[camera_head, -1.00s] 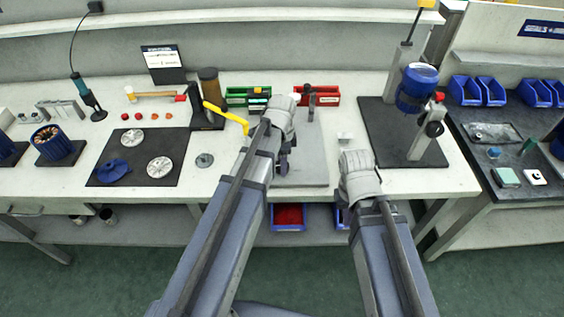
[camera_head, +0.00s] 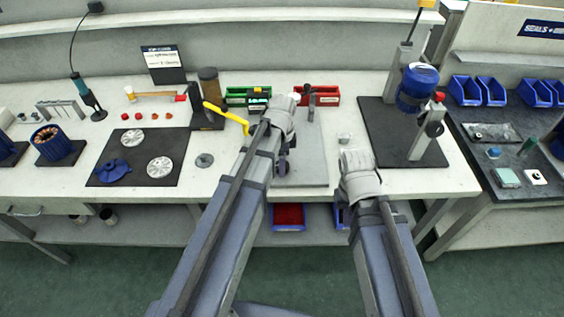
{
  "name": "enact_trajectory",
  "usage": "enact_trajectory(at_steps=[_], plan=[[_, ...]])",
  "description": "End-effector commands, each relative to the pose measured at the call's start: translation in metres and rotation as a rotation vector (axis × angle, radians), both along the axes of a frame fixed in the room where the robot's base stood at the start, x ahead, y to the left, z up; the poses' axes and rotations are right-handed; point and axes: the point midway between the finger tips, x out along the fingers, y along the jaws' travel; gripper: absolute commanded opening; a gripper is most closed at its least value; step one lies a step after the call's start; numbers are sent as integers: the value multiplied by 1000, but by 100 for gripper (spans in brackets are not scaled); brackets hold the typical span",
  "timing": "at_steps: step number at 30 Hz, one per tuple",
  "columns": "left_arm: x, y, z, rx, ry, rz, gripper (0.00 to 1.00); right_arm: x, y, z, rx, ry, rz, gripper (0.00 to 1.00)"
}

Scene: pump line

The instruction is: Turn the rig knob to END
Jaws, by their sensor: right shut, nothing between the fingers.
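A grey rig plate (camera_head: 312,165) lies on the bench in the middle, with a dark upright post (camera_head: 311,100) at its back. I cannot make out a knob on it or an END mark; my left arm covers part of the plate. My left gripper (camera_head: 283,168) points down over the plate's left side, and its fingertips are too small and dark to read. My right gripper (camera_head: 358,165) is shut and empty at the bench's front, right of the plate; its wrist hides most of the fingers.
A green bin (camera_head: 236,96) and a red bin (camera_head: 327,96) are behind the plate. A black mat (camera_head: 130,174) with discs lies left. A small pale cup (camera_head: 344,138) stands between.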

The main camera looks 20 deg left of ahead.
Motion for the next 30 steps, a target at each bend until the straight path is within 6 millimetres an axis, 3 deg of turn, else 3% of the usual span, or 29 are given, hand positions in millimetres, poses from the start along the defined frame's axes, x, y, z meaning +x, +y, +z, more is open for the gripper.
enact_trajectory(at_steps=[5, 17, 30], plan=[[0, 0, 0, 0, 0, 0, 88, 0, 0, 0, 0, 0, 0, 0], [0, 0, 6, 0, -1, 0, 88, 0, 0, 6, 0, 0, 0, 0], [0, 0, 57, 0, -1, 0, 88, 0, 0, 57, 0, 0, 0, 0]])
